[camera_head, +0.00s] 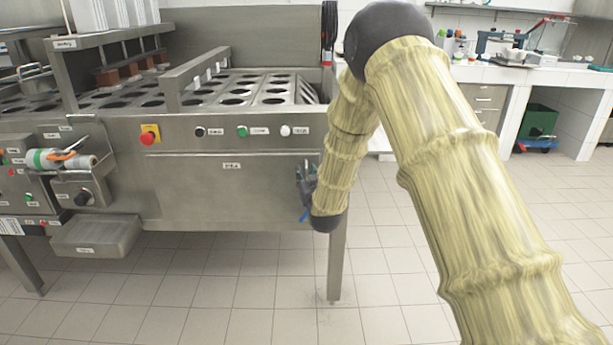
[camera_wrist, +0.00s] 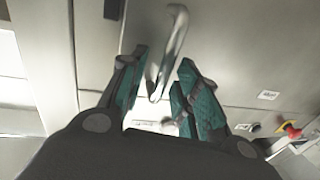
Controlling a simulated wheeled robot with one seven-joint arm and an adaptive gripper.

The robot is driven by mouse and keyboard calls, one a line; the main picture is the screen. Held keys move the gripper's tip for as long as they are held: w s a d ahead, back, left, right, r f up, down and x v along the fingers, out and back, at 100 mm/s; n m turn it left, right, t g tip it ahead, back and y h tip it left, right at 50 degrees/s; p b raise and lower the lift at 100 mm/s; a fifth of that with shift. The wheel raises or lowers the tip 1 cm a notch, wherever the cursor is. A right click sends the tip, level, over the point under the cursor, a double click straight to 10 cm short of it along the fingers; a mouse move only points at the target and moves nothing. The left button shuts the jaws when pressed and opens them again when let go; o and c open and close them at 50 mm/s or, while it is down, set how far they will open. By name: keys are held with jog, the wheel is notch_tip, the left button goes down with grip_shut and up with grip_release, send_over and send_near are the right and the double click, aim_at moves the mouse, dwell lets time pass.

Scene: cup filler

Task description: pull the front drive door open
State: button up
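The front drive door (camera_head: 230,185) is a flat grey steel panel with a small label on the machine's front; in the head view it looks flush with the frame. My gripper (camera_head: 306,188) is at the right end of the panel, partly hidden by my arm. In the wrist view my gripper (camera_wrist: 163,62) is open, with its two teal-padded fingers apart. A shiny curved metal handle (camera_wrist: 178,38) stands between the fingers, with visible gaps beside it. I cannot tell whether either finger touches it. The handle is not clear in the head view.
Above the panel are a red emergency button (camera_head: 149,136) on a yellow plate and several small buttons. A steel box (camera_head: 95,237) juts out at lower left. A machine leg (camera_head: 336,265) stands below my gripper. The tiled floor (camera_head: 240,295) in front is clear.

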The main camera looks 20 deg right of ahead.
jog(key=shift+w, duration=0.15)
grip_shut()
